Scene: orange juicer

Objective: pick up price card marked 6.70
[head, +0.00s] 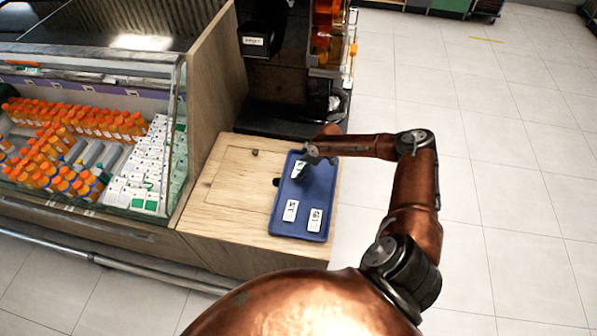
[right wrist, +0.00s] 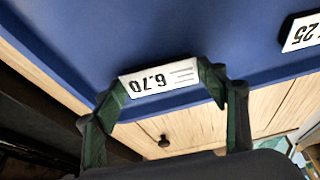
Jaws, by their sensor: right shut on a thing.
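The white price card marked 6.70 (right wrist: 160,80) is in the right wrist view, its print upside down there. It also shows in the head view (head: 299,169) at the far end of the blue tray (head: 305,191), partly hidden by the gripper. My right gripper (right wrist: 166,86) has its two green-dark fingers at the card's two ends and is shut on it. In the head view the right gripper (head: 304,160) is over the tray's far part. I cannot tell whether the card is clear of the tray. My left gripper is not in view.
Two other price cards lie at the tray's near end, one left (head: 290,211) and one right (head: 315,219). The tray rests on a wooden counter (head: 225,205). A glass-fronted case of orange bottles (head: 70,150) stands left; a dark juicer machine (head: 290,80) stands behind.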

